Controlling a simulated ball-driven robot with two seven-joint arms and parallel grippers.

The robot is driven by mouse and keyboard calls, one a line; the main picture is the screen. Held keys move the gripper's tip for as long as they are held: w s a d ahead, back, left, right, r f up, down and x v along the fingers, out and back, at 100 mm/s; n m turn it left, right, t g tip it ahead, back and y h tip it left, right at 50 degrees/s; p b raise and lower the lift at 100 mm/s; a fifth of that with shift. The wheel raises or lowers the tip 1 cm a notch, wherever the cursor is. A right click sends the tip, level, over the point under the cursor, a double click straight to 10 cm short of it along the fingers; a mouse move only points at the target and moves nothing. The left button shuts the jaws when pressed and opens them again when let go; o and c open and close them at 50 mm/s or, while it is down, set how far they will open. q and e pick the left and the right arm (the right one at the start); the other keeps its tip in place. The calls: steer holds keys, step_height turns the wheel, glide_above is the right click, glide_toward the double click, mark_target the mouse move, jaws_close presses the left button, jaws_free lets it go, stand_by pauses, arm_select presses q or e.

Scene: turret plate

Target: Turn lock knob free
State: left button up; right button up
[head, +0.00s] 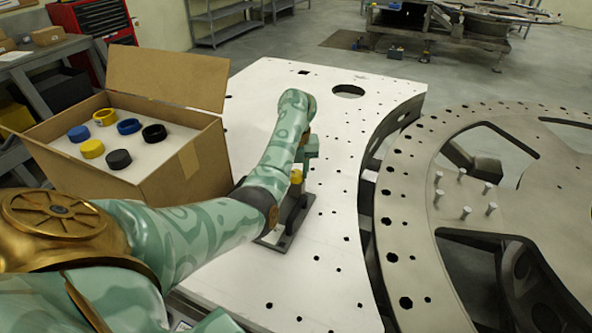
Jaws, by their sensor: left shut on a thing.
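The lock knob (296,177) is a small yellow piece on top of a dark upright fixture (291,215), whose flat base rests on the white perforated plate. My left gripper (299,167) comes down over the knob from above and is shut on it. My own green forearm and wrist hide part of the fixture and most of the fingers, so the exact grip is hard to see. My right gripper is not in view.
An open cardboard box (150,180) with yellow, blue and black round caps stands left of the arm. The white plate (330,270) is mostly clear, with holes in it. A large grey turret ring (420,200) with several upright pins lies at the right.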

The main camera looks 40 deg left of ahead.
arm_select(q)
steer(key=n+b, duration=0.1)
steer(key=n, duration=0.3)
steer(key=shift+f, duration=0.1)
steer(key=n+b, duration=0.2)
steer(key=n, duration=0.2)
steer(key=n+b, duration=0.3)
steer(key=n, duration=0.2)
steer(key=shift+f+b, duration=0.1)
steer(key=shift+b, duration=0.25)
steer(key=n+b, duration=0.2)
steer(key=n, duration=0.2)
steer(key=shift+b, duration=0.3)
steer(key=shift+r+n, duration=0.2)
steer(key=shift+n, duration=0.2)
steer(key=shift+a, duration=0.1)
steer(key=o, duration=1)
